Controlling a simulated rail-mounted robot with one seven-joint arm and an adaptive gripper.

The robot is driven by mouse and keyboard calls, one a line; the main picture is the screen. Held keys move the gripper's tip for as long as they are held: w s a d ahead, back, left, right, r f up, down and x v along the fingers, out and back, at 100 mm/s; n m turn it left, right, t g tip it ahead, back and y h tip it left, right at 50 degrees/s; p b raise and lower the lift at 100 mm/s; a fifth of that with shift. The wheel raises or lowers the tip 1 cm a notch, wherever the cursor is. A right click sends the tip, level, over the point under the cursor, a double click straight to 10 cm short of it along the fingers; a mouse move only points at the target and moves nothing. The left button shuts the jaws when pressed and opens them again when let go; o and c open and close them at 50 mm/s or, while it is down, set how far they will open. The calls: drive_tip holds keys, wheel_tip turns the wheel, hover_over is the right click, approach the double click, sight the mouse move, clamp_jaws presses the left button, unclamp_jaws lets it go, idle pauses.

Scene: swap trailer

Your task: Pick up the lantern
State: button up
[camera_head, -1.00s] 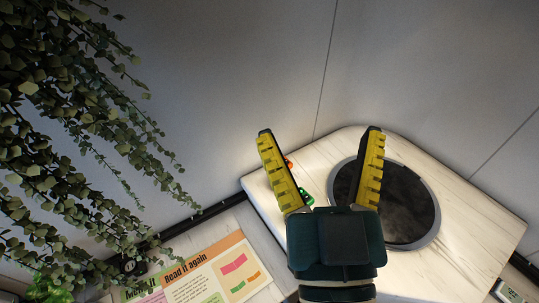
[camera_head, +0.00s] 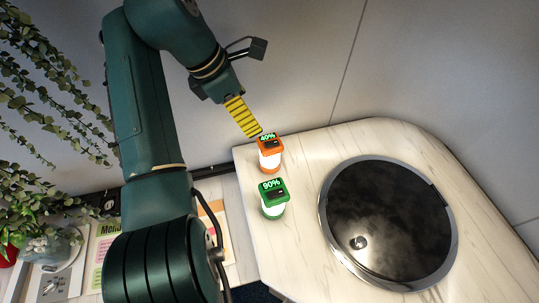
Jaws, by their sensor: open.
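Two small lantern-like items stand upright on the pale wood-grain counter. One is orange (camera_head: 270,153) with a white glowing middle and a "40%" display. The other is green (camera_head: 273,198) with a "90%" display, just in front of the orange one. My gripper (camera_head: 247,122) is open and empty, up and to the left of the orange lantern. Its yellow ridged finger is seen edge-on, with its tip close to the orange lantern's top in the picture. I cannot tell whether it touches. The other finger is hidden.
A round dark glass plate with a grey rim (camera_head: 326,212) is set in the counter (camera_head: 300,250), right of the lanterns. Hanging plants (camera_head: 40,80) and a potted plant (camera_head: 50,245) are at left, beside printed sheets. A grey wall (camera_head: 420,70) stands behind.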

sight(271, 141)
drive_tip(key=p+x, duration=0.1)
drive_tip(key=x, duration=0.4)
drive_tip(key=p+x, duration=0.1)
drive_tip(key=x, duration=0.5)
drive_tip(key=p+x, duration=0.1)
drive_tip(key=x, duration=0.4)
drive_tip(key=shift+s+d+f+p, duration=0.2)
drive_tip(key=shift+d+p, duration=0.1)
drive_tip(key=shift+d, duration=0.1)
drive_tip(key=shift+r, duration=0.15)
drive_tip(key=c, duration=1.4)
